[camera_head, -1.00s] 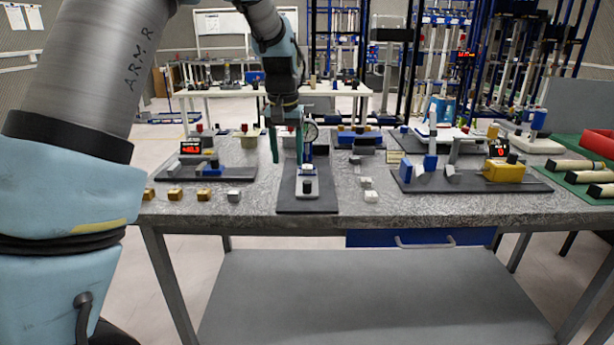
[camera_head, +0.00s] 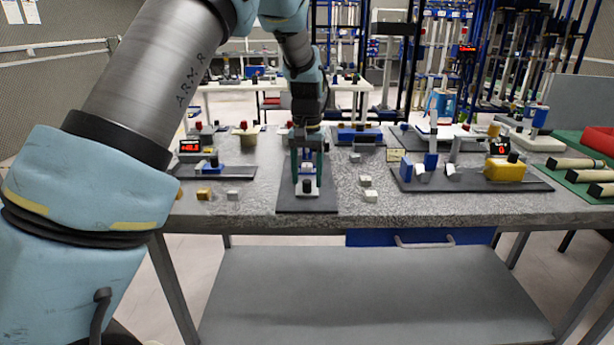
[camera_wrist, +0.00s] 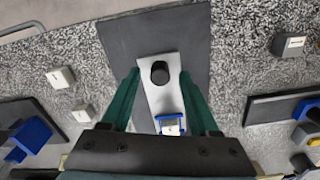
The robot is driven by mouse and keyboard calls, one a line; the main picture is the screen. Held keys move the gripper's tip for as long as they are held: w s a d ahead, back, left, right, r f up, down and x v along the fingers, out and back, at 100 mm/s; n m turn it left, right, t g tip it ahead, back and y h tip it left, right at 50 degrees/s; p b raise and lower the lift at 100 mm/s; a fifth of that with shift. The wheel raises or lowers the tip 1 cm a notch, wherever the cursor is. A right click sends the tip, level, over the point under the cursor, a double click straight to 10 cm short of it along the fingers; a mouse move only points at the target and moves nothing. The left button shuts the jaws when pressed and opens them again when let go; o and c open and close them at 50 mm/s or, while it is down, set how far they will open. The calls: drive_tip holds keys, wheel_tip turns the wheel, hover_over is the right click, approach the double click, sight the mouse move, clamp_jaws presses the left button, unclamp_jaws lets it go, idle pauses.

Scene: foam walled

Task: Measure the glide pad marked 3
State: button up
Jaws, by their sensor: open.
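My gripper (camera_head: 308,172) is open, its green fingers pointing down on either side of the measuring fixture on a dark base plate (camera_head: 307,207) at the table's middle. In the wrist view the fingers (camera_wrist: 160,80) straddle a silver block (camera_wrist: 158,98) with a black knob. A small pale piece (camera_wrist: 171,128) with a dark mark sits at the blue part of the fixture, between the fingers and not gripped. Its mark is too small to read. Other small pale blocks lie on the table right of the fixture (camera_head: 370,196). I cannot tell which pad bears 3.
Left stands a fixture with a red display (camera_head: 190,146); brass (camera_head: 204,194) and grey (camera_head: 233,195) blocks lie before it. Right is a larger base plate (camera_head: 470,184) with a yellow unit (camera_head: 503,170). Green trays with rolls (camera_head: 588,178) are far right. Speckled tabletop right of the fixture is partly clear.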

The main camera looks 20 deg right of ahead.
drive_tip(key=shift+f, duration=0.4)
drive_tip(key=shift+c, duration=0.2)
clamp_jaws()
